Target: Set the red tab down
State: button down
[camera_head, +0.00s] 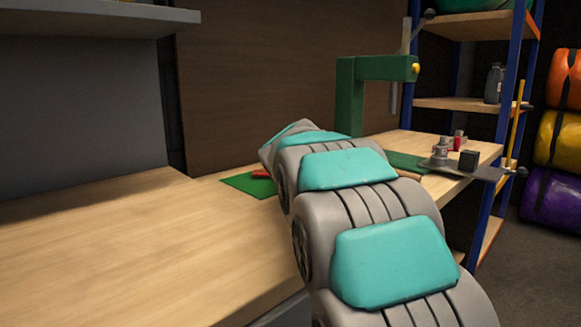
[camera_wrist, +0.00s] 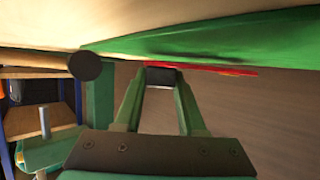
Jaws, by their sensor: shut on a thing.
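The red tab (camera_wrist: 222,70) is a thin red strip in the wrist view, lying along the edge of a green mat (camera_wrist: 240,40). My gripper (camera_wrist: 161,76) is shut on the tab's left part, with its dark fingertips over it. In the head view the red tab (camera_head: 261,174) shows as a small red piece over the green mat (camera_head: 243,184), left of my arm. The tab is at or just above the mat; I cannot tell whether they touch. My arm hides the gripper in the head view.
The wooden workbench (camera_head: 120,240) is clear to the left. A green clamp-like frame (camera_head: 345,95) stands behind my arm.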

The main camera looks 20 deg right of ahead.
jog(key=shift+f, duration=0.3)
jog(key=shift+f+b, duration=0.25)
jog(key=shift+b, duration=0.1)
jog(key=c, duration=0.8)
grip_release()
jog(key=shift+f, duration=0.1)
jog(key=shift+c, duration=0.2)
jog(key=o, duration=0.3)
jog(key=shift+f, duration=0.15)
jog(key=shift+o, duration=0.2)
jog(key=shift+d+f, duration=0.1)
jog(key=shift+f, duration=0.05)
jog(key=shift+r+p, duration=0.25)
jog(key=shift+p, duration=0.15)
jog(key=v, duration=0.4)
jog(key=r+v, duration=0.1)
jog(key=v, duration=0.7)
jog(key=shift+r, duration=0.45)
